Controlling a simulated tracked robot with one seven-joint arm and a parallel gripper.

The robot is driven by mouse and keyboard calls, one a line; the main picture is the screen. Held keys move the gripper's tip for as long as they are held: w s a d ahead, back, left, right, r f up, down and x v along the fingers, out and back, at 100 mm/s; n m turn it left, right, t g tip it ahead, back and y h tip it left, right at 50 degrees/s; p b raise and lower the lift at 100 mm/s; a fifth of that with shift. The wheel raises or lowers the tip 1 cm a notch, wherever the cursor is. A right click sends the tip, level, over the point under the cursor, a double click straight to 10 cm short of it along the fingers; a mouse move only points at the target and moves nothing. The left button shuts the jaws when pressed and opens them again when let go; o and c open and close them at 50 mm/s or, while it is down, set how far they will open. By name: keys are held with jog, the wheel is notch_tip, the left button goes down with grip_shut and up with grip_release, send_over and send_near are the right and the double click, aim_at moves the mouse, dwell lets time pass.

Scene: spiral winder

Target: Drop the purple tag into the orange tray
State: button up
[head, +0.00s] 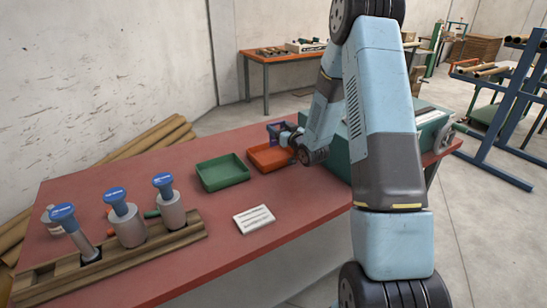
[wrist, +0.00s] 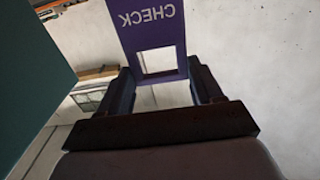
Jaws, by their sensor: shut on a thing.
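The purple tag (wrist: 150,22) shows in the wrist view with the white word CHECK, upside down, and a square hole. My gripper (wrist: 163,80) is shut on it, with one dark finger at each side of the holed end. In the head view my gripper (head: 281,133) and the small purple tag (head: 273,127) are at the back of the red table, by the orange tray (head: 263,162). They appear above the tray's back part; the exact height is hard to tell. My arm hides the tray's right end.
A green tray (head: 222,173) stands left of the orange one. A white lined card (head: 254,219) lies in front. A wooden rack (head: 110,255) with several blue-topped tools stands at front left. A teal machine (head: 338,160) is close on the right, partly behind my arm.

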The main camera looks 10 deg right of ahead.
jog(key=shift+f, duration=0.6)
jog(key=o, duration=1.1)
jog(key=v, duration=1.3)
jog(key=shift+s+d, duration=0.15)
jog(key=shift+s, duration=0.2)
jog(key=shift+r, duration=0.1)
